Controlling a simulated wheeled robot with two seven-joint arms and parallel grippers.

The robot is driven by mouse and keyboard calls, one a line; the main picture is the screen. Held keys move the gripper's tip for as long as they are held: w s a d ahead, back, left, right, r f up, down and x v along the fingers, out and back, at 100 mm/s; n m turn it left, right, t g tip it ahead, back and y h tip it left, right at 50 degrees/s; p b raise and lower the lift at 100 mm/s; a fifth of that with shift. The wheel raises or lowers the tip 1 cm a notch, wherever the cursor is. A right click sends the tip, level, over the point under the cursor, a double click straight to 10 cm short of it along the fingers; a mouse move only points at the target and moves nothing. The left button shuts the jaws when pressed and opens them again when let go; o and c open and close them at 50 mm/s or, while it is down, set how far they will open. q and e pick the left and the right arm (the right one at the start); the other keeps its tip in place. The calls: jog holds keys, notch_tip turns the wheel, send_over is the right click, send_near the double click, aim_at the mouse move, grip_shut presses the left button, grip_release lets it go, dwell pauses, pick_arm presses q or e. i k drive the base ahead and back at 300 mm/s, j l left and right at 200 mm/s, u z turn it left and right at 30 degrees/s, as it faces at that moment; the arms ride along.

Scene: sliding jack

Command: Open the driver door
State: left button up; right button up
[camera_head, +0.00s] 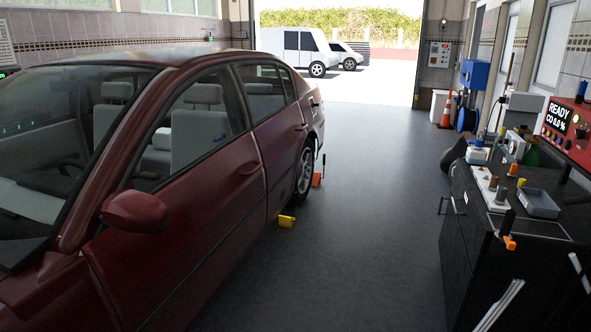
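The dark red car (120,200) fills the left side of the view, its nose toward me. Its near front door (190,215), the driver door by the task, looks shut and flush with the body. The door handle (249,169) is at the rear edge of this door, below the window. The side mirror (135,211) sticks out at the door's front corner. Neither of my grippers shows in this view, so their place relative to the handle cannot be told.
Clear grey floor (360,190) lies beside the car. A yellow chock (287,221) and an orange object (317,180) are near the rear wheel. A dark workbench (485,240) with tools stands on the right. An orange cone (446,110) stands near the open garage doorway.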

aim_at(160, 256)
jog(key=i, duration=1.5)
jog(key=i+z, duration=0.15)
jog(key=i, duration=0.3)
jog(key=i+j+z, duration=0.15)
jog(key=i, duration=0.3)
jog(key=i+j+z, duration=0.15)
jog(key=i, duration=0.35)
